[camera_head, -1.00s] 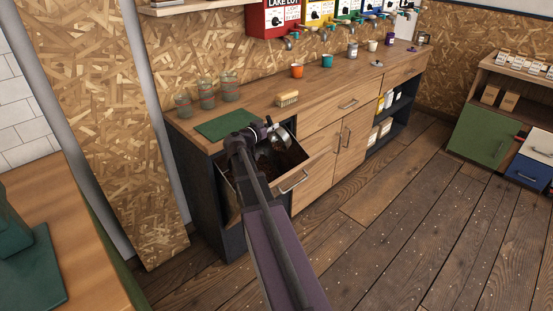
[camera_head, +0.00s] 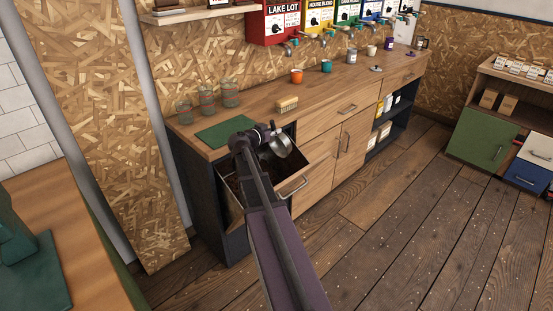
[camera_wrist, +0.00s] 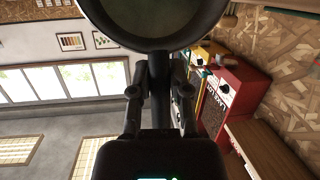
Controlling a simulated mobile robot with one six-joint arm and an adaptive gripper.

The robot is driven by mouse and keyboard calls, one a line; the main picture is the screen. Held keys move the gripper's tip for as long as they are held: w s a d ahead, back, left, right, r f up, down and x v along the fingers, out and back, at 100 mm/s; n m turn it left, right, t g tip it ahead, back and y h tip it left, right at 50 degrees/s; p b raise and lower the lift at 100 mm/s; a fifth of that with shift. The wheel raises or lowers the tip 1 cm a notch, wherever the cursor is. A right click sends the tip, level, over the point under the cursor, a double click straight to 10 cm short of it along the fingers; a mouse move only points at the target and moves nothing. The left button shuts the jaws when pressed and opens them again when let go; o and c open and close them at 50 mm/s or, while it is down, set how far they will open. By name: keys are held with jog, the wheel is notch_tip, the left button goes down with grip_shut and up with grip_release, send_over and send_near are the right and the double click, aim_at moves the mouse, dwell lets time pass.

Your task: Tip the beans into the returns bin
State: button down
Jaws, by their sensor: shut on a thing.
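My gripper (camera_wrist: 157,92) is shut on the handle of a round metal scoop (camera_wrist: 155,22), which fills the top of the wrist view. In the head view the scoop (camera_head: 281,146) is tilted over the pulled-out bin (camera_head: 308,178) at the left end of the counter. Dark beans show in the bin's shadowed inside, partly hidden by my arm. Whether any beans are still in the scoop cannot be told.
A green mat (camera_head: 224,134), a brush (camera_head: 287,104) and several glass jars (camera_head: 230,95) stand on the wooden counter (camera_head: 255,110) behind the bin. An orange cup (camera_head: 296,76) is farther along. Coloured dispensers (camera_head: 283,22) hang above. The floor to the right is clear.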

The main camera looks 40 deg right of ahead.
jog(key=shift+w+d+r+y+p, duration=0.1)
jog(key=shift+d+r+y+p, duration=0.2)
jog(key=shift+d+r+p, duration=0.1)
jog(key=shift+d+f, duration=0.15)
jog(key=shift+f, duration=0.2)
jog(key=shift+d+r+y+p, duration=0.1)
jog(key=shift+d+y+p, duration=0.1)
jog(key=shift+y+p, duration=0.15)
